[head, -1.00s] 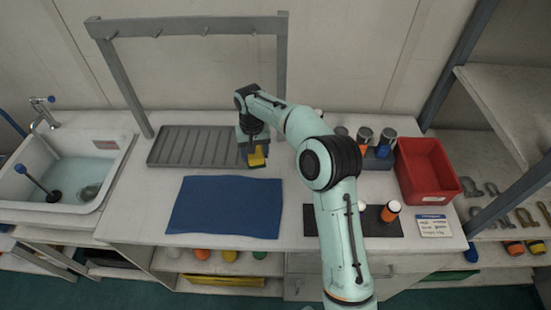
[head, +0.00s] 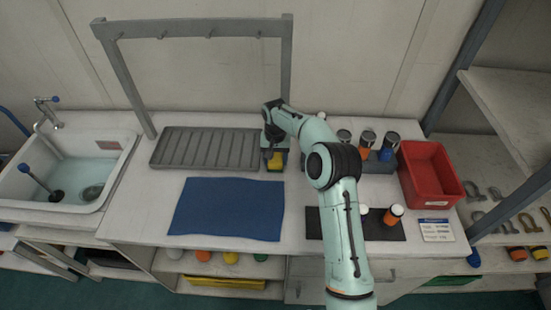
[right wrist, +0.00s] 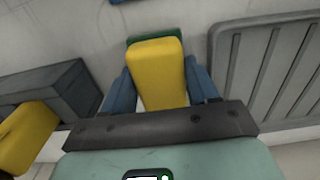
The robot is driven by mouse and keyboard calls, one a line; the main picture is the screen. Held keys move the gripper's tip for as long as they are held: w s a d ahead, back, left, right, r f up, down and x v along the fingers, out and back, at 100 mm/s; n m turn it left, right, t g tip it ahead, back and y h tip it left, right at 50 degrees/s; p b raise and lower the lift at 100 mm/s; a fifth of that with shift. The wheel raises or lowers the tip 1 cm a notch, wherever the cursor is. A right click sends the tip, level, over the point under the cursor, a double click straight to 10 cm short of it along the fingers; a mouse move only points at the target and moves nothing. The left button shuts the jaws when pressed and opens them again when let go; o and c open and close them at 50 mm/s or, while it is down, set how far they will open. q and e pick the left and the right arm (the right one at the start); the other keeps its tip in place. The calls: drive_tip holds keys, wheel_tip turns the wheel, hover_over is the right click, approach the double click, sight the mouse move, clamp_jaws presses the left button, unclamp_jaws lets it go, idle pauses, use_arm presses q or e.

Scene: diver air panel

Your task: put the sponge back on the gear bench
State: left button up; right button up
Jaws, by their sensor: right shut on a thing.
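My right gripper (head: 274,160) is shut on the sponge, which is yellow with a green layer. In the right wrist view the yellow sponge (right wrist: 157,72) sits between the two blue fingers, its green part showing at the far end. The gripper points down at the white gear bench (head: 140,195), just right of the grey ridged tray (head: 205,148). I cannot tell whether the sponge touches the bench top. My left gripper is not in view.
A blue mat (head: 228,208) lies in front of the tray. Right of my arm are a grey holder with several canisters (head: 388,146), a red bin (head: 428,172) and a dark mat (head: 388,228) with an orange bottle (head: 393,214). A grey hanging frame (head: 190,28) stands behind the tray.

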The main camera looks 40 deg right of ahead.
sight(276, 156)
drive_tip(key=shift+f, duration=0.15)
drive_tip(key=o, duration=1)
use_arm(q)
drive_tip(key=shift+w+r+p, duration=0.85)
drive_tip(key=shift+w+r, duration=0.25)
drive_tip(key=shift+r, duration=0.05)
use_arm(e)
wheel_tip(276, 156, up, 12)
drive_tip(key=shift+r, duration=0.15)
